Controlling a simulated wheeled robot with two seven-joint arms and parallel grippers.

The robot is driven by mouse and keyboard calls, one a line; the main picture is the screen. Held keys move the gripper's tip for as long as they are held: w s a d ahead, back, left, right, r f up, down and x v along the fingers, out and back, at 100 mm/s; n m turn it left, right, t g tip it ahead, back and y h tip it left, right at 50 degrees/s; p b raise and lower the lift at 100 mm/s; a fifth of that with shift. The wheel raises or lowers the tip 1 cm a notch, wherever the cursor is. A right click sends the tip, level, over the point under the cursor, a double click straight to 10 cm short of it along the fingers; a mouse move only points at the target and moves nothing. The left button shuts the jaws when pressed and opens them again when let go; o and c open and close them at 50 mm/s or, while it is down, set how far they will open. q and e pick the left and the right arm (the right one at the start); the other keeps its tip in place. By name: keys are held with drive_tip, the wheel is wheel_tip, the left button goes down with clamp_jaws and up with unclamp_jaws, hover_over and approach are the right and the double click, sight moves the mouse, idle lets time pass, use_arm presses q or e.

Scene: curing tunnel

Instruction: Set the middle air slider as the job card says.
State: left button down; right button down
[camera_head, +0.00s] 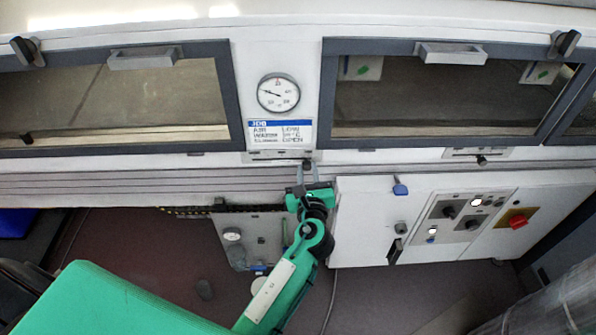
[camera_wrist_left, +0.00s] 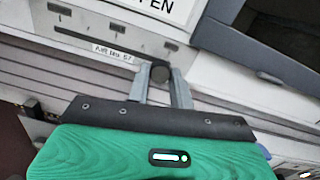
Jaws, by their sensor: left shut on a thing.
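The middle air slider's dark round knob (camera_head: 307,164) sits at the right end of its slot, below the job card (camera_head: 280,134). The card has a blue header and reads AIR LOW on its first line; its lower lines are small, the last ending in OPEN. My left gripper (camera_head: 308,173) reaches up to the knob. In the left wrist view its two grey fingers (camera_wrist_left: 160,84) are shut on the knob (camera_wrist_left: 160,73), one on each side. The slot (camera_wrist_left: 95,45) runs off to the left, with a small white label (camera_wrist_left: 112,52) under it. My right gripper is not in view.
A round gauge (camera_head: 279,93) is above the card, between two framed windows. Another slider knob (camera_head: 482,160) is to the right. A white cabinet (camera_head: 360,215) with a control panel (camera_head: 460,218) and red knob (camera_head: 518,222) stands at lower right.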

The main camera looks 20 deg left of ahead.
use_arm(q)
drive_tip(key=shift+w+d+r, duration=0.1)
drive_tip(key=shift+w+d, duration=0.05)
drive_tip(key=shift+d, duration=0.3)
drive_tip(key=c, duration=1.6)
unclamp_jaws()
drive_tip(key=o, duration=0.4)
drive_tip(key=shift+w+d, duration=0.1)
drive_tip(key=shift+d, duration=0.05)
drive_tip(key=shift+c, duration=0.2)
